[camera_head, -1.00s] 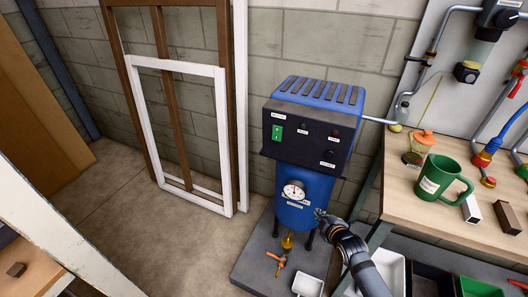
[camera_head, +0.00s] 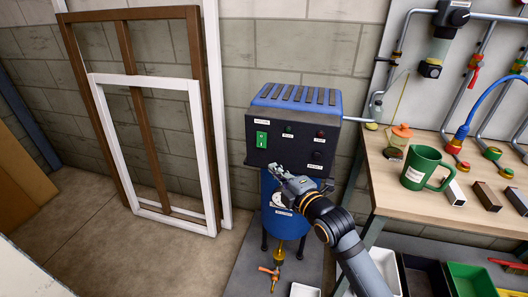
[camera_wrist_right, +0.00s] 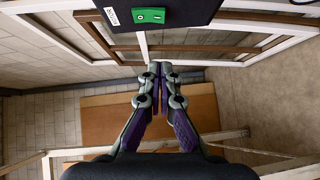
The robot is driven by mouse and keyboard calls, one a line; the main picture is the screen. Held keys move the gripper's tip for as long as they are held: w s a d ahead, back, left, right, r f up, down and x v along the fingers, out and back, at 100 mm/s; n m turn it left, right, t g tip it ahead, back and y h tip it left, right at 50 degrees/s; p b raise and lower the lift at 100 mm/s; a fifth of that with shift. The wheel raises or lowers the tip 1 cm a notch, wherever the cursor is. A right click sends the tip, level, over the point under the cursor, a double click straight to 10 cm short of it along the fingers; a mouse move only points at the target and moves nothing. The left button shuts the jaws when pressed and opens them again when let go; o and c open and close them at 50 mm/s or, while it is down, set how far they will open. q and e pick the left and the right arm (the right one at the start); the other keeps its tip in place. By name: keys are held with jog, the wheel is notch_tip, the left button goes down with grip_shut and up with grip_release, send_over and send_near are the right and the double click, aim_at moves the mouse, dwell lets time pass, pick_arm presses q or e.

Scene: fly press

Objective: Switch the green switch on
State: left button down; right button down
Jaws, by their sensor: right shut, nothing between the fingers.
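The green switch (camera_head: 262,139) is on the left of the black front panel (camera_head: 290,148) of a blue machine (camera_head: 300,97). It also shows at the top of the right wrist view (camera_wrist_right: 151,15), with a white label beside it. My right gripper (camera_head: 275,169) is shut and empty. It is in front of the machine, just below the panel and a little right of the switch, apart from the switch. In the right wrist view its closed fingertips (camera_wrist_right: 160,66) point up toward the panel, below the switch. My left gripper is not in view.
A wooden workbench (camera_head: 405,194) with a green mug (camera_head: 420,167) and metal blocks stands right of the machine. Wooden and white frames (camera_head: 205,140) lean on the wall to the left. Bins (camera_head: 470,281) sit at the lower right. A gauge (camera_head: 279,200) is partly hidden by my gripper.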

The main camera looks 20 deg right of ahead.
send_near(258, 145)
jog(key=w+a, duration=0.3)
jog(key=w+d, duration=0.1)
jog(key=w+d+p, duration=0.1)
jog(key=shift+w+f, duration=0.3)
jog(key=shift+f, duration=0.05)
jog(key=shift+a, duration=0.1)
